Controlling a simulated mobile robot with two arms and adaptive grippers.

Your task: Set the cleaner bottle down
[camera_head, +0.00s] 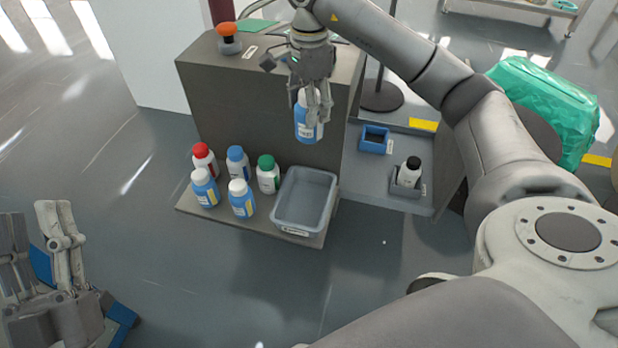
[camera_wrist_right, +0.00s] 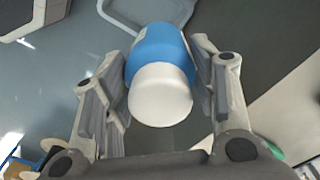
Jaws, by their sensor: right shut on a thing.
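The cleaner bottle (camera_head: 307,130) is blue with a white cap and a pale label. My right gripper (camera_head: 318,108) is shut on it near its top and holds it roughly upright in front of the grey cabinet face, above the shelf. In the right wrist view the white cap (camera_wrist_right: 160,94) and the blue body (camera_wrist_right: 157,48) sit between the two fingers (camera_wrist_right: 160,85). The bottle's base is hidden there. My left gripper (camera_head: 36,250) is at the lower left of the head view, far from the bottles; its fingers stand apart with nothing between them.
A grey bin (camera_head: 305,198) stands on the low shelf (camera_head: 225,220), right of several bottles with red, blue, green and white caps. A side shelf holds a blue box (camera_head: 374,138) and a black-capped bottle (camera_head: 409,170). An orange-topped button (camera_head: 229,38) sits on the cabinet (camera_head: 250,85).

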